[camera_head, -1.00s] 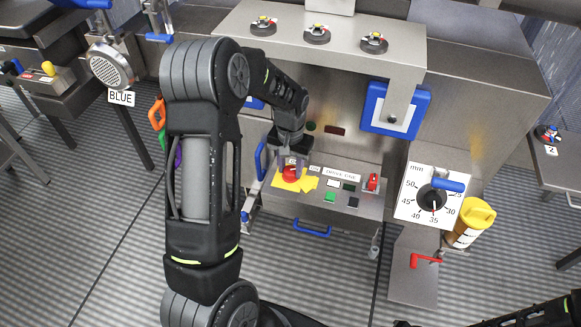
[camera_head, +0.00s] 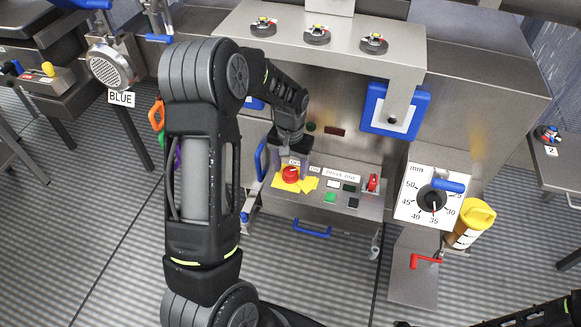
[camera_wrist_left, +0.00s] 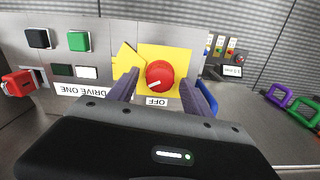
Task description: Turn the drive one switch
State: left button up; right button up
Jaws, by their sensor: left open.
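The drive one switch is a red round knob (camera_head: 290,174) on a yellow plate (camera_head: 308,184), on the panel labelled DRIVE ONE. In the left wrist view the knob (camera_wrist_left: 160,74) has a white mark towards the lower left, with an OFF label (camera_wrist_left: 157,101) just below it. My left gripper (camera_head: 292,164) is open above the panel. In the left wrist view its fingers (camera_wrist_left: 160,90) stand apart on either side of the knob; contact is not clear. My right gripper is not in view; only a dark part of an arm shows at bottom right.
Green and black buttons (camera_head: 330,197) and a red toggle (camera_head: 373,182) sit right of the knob. A blue handle (camera_head: 312,228) is below the panel. A mm dial (camera_head: 425,196) and a yellow-lidded container (camera_head: 475,218) stand further right.

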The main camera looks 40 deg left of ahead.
aim_at(291, 170)
pick_arm(q)
notch_tip(291, 170, up, 8)
jog(key=shift+f, duration=0.25)
dwell(0.5)
